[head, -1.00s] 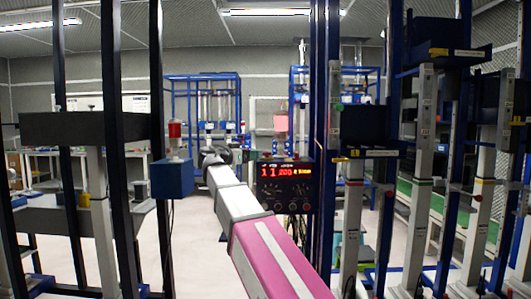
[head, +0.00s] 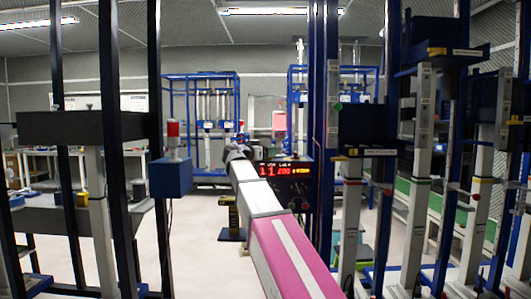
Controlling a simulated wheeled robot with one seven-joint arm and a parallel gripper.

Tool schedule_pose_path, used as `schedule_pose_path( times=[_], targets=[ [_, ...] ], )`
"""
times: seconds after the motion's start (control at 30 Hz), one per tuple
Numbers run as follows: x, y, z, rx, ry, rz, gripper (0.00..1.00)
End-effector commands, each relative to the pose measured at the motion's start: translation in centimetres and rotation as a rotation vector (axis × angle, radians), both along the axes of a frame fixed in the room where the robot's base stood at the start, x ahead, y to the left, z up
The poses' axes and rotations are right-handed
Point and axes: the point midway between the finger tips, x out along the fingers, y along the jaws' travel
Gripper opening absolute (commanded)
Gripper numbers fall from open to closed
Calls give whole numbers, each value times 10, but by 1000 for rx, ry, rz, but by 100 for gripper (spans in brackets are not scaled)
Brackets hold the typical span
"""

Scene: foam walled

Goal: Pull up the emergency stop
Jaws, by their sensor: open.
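A red cylinder-shaped knob (head: 173,129) stands upright on a short grey stem on top of a blue box (head: 171,177), left of the middle. It looks like the emergency stop, and it seems raised above the box. My pink and white arm reaches forward from the bottom of the picture. My gripper (head: 236,152) is the dark end of it, small and far off, to the right of the red knob and apart from it. It is open, but its fingers are hard to make out. Nothing shows held in it.
A black control panel with a red display (head: 288,172) is just right of my gripper, partly hidden by my arm. Dark posts (head: 160,110) stand left of the blue box. Blue and grey columns (head: 345,200) crowd the right. Pale floor (head: 190,260) is open between them.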

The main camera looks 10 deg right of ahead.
Motion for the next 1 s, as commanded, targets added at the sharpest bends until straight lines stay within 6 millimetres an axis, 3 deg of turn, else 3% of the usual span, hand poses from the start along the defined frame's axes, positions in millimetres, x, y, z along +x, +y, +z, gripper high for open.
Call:
schedule_pose_path(
  times=[0.13,0.17,0.3,0.37,0.6,0.87,0.9,0.97,1.0],
  targets=[
    [0,0,0,0,0,0,71],
    [0,0,0,0,0,0,64],
    [0,0,0,0,0,0,19],
    [0,0,0,0,0,0,2],
    [0,1,12,-1,0,0,2],
    [0,1,15,-4,-1,0,2],
    [0,1,16,-4,-1,0,51],
    [0,1,16,-4,-1,1,70],
    [0,1,15,-3,-1,0,71]
  ],
)
